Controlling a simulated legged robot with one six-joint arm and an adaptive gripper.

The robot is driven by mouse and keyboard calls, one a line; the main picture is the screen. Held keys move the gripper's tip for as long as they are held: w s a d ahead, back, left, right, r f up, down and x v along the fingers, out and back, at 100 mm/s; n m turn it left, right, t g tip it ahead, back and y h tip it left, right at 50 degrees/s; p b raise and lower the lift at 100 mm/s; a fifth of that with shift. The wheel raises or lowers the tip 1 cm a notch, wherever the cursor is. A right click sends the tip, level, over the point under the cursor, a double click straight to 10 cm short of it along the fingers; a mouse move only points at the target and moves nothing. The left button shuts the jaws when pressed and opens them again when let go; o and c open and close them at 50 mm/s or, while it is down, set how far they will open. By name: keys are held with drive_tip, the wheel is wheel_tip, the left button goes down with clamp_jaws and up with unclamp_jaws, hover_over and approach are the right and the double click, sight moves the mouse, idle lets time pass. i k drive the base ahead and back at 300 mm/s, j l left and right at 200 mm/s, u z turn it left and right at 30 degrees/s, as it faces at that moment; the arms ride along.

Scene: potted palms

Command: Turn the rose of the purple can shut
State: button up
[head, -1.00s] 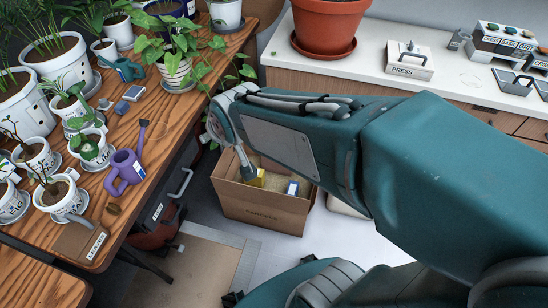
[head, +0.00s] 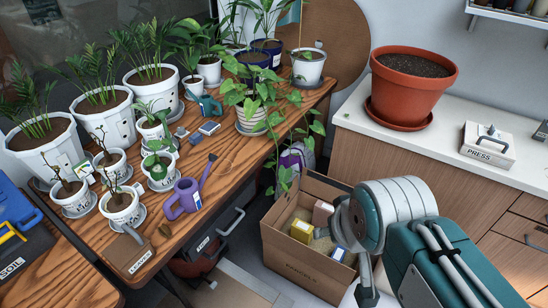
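The purple can (head: 188,197) stands upright on the wooden table (head: 235,160), near its right edge. Whether the rose is open or shut is too small to tell. My gripper (head: 367,292) shows only in part below my arm's rounded joint, in front of the cardboard box and well to the right of the can.
Potted plants (head: 120,208) crowd the table left of and behind the can. A teal can (head: 208,107) stands farther back. A cardboard box (head: 290,262) with small packets sits on the floor between table and arm. A terracotta pot (head: 412,85) stands on the white counter (head: 452,128).

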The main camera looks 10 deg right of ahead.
sight(212, 158)
drive_tip(key=i+u, duration=0.6)
drive_tip(key=i+j+u, duration=0.15)
drive_tip(key=u, duration=0.3)
drive_tip(key=i+j+u, duration=0.15)
drive_tip(key=u, duration=0.25)
